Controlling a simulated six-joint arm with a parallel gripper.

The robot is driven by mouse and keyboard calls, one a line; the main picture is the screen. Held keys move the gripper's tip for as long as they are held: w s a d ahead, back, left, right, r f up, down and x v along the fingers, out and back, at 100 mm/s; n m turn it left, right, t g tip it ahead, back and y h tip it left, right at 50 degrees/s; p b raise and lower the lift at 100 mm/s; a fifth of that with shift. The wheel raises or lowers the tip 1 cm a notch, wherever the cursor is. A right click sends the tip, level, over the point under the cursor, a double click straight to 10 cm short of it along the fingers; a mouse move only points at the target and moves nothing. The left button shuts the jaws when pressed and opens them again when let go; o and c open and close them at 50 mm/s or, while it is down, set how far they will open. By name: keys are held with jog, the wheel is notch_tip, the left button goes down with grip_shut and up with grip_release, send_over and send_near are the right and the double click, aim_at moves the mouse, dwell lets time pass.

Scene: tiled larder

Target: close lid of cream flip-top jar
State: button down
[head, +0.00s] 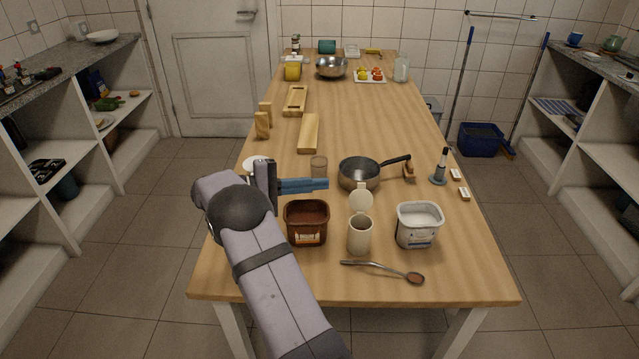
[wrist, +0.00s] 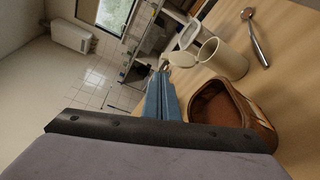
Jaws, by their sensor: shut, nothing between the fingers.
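The cream flip-top jar (head: 360,237) stands upright near the front of the table, between a brown tub and a white tub. Its round lid (head: 361,201) is open, standing up at the jar's far side. My gripper (head: 326,184) is shut and empty, its blue fingers pointing right, to the left of the lid and apart from it. In the wrist view the jar (wrist: 224,60) is beyond the blue fingers (wrist: 162,78), with its mouth open and its lid (wrist: 182,59) on the side toward the fingers.
The brown tub (head: 307,224) is close below my gripper. The white tub (head: 418,226) stands right of the jar, and a spoon (head: 384,270) lies in front. A saucepan (head: 359,174) and a small brown-topped jar (head: 319,168) stand behind. The table's front corners are clear.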

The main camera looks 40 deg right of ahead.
aim_at(361, 197)
jog(key=p+x, duration=0.1)
jog(key=x, duration=0.7)
